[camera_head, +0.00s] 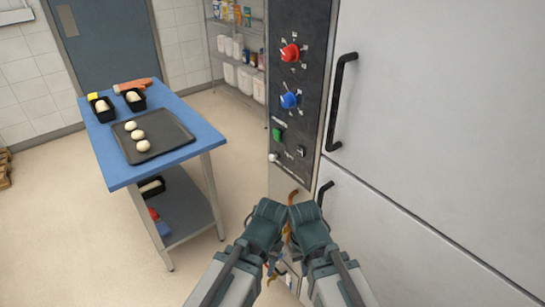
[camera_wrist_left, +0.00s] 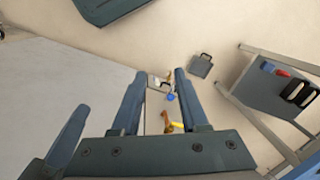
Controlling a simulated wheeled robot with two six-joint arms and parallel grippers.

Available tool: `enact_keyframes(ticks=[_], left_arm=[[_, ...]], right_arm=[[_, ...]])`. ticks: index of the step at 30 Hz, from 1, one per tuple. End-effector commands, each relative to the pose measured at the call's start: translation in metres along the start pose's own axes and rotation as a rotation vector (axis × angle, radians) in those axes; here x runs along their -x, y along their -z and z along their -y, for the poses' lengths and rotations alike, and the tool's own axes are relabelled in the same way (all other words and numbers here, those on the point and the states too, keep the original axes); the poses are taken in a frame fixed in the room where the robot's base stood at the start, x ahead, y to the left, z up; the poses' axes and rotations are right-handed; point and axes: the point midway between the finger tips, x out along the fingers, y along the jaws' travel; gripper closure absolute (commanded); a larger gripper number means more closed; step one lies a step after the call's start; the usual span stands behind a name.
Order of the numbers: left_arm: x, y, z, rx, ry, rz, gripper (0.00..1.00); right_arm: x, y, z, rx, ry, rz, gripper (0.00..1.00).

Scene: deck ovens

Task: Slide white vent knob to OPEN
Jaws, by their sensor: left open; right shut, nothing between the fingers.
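The white vent knob (camera_head: 273,157) is a small round knob at the lower left of the dark control panel (camera_head: 312,92), below a green switch (camera_head: 278,135). Whatever label goes with the knob is too small to read. My left gripper (camera_head: 264,225) and right gripper (camera_head: 309,226) are side by side below the panel, apart from the knob. Their fingertips are hidden in the head view. In the left wrist view, the left gripper's fingers (camera_wrist_left: 160,73) are spread with nothing between them, above the floor. My right gripper is shut and holds nothing.
A red knob (camera_head: 290,53) and a blue knob (camera_head: 288,100) are higher on the panel. Black door handles (camera_head: 342,100) project from the pale doors at right. A blue table (camera_head: 197,134) with a dough tray stands at left.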

Motion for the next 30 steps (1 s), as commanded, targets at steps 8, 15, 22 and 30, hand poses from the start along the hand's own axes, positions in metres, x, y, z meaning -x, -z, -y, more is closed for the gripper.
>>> enact_keyframes(ticks=[8, 15, 22, 30], left_arm=[[0.000, 0.000, 0.000, 0.000, 0.000, 0.000, 0.54], [-0.017, 0.025, -0.007, -0.091, -0.178, -0.064, 0.40], [-0.011, 0.101, 0.001, -0.301, -0.562, -0.458, 0.40], [0.049, 0.172, 0.097, -0.383, -0.643, -1.156, 0.40]], right_arm=[[0.000, 0.000, 0.000, 0.000, 0.000, 0.000, 1.00], [-0.018, 0.001, 0.002, 0.000, 0.000, 0.000, 1.00], [-0.055, 0.003, 0.005, 0.000, 0.000, 0.000, 1.00], [-0.092, 0.005, 0.009, 0.001, 0.000, 0.000, 1.00]])
